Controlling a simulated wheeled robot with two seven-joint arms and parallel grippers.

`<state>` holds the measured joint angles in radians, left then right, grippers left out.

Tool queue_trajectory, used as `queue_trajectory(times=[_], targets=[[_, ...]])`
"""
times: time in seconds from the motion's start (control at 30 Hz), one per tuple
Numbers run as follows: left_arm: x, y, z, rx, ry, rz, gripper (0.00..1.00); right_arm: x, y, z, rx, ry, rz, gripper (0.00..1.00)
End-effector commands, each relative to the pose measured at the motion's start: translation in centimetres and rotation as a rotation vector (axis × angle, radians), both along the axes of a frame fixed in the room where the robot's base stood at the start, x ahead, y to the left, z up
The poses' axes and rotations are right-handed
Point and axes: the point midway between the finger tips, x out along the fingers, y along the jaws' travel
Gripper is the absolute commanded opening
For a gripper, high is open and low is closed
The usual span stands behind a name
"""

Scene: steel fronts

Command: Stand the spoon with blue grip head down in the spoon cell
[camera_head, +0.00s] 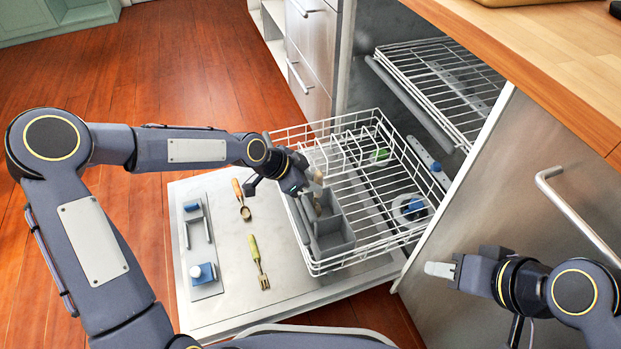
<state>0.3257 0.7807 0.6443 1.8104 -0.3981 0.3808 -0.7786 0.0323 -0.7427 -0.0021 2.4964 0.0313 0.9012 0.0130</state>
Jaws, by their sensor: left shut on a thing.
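My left gripper (316,190) is over the grey cutlery basket (335,246) at the left end of the pulled-out wire rack. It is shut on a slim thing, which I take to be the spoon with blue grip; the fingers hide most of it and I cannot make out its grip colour. The thing is at the basket's far part; I cannot tell whether its lower end is inside a cell. The basket has several cells, partly hidden by my gripper. My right gripper (440,270) is apart, before the steel front; its opening is unclear.
On the open dishwasher door (225,310) lie a spoon with an orange-brown grip (241,198) and a fork with a green grip (258,262). The wire rack (385,185) holds a green item and a blue-and-white item. A wooden counter (545,45) overhangs at right.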

Motion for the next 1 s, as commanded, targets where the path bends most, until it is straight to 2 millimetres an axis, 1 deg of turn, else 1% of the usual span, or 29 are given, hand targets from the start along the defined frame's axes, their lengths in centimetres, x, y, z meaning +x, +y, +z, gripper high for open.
queue_trajectory(times=[0.03, 0.13, 0.47, 0.5, 0.67, 0.7, 0.9, 1.0], targets=[[-0.01, -0.03, -0.67, 0.0, 0.0, 0.0, 0.0, 0.0, 0.0, -0.57, 0.0, 0.0, 0.0, 0.36], [-0.01, -0.03, -1.09, 0.0, -0.001, -0.001, 0.0, 0.0, 0.0, -0.86, 0.0, 0.0, 0.0, 0.36], [0.0, -0.03, -1.19, 0.0, -0.001, -0.001, 0.0, 0.0, -0.01, -0.89, 0.0, 0.0, 0.0, 0.36], [0.0, -0.03, -1.19, 0.0, -0.001, -0.001, 0.24, 0.0, -0.01, -0.89, 0.0, 0.0, 0.0, 0.36], [0.01, -0.02, -1.18, 0.0, -0.001, -0.001, 0.45, 0.0, -0.01, -0.89, 0.0, 0.0, 0.0, 0.36], [0.01, -0.02, -1.18, 0.0, -0.001, -0.001, 0.46, 0.0, 0.0, -0.89, 0.0, 0.0, 0.0, 0.36], [-0.01, -0.01, -1.19, 0.0, 0.0, 0.0, 0.46, 0.0, 0.0, -0.89, 0.0, 0.0, 0.0, 0.36], [-0.06, 0.23, -0.81, 0.0, -0.001, 0.001, 0.46, 0.0, 0.0, -0.62, 0.0, 0.0, 0.0, 0.36]])
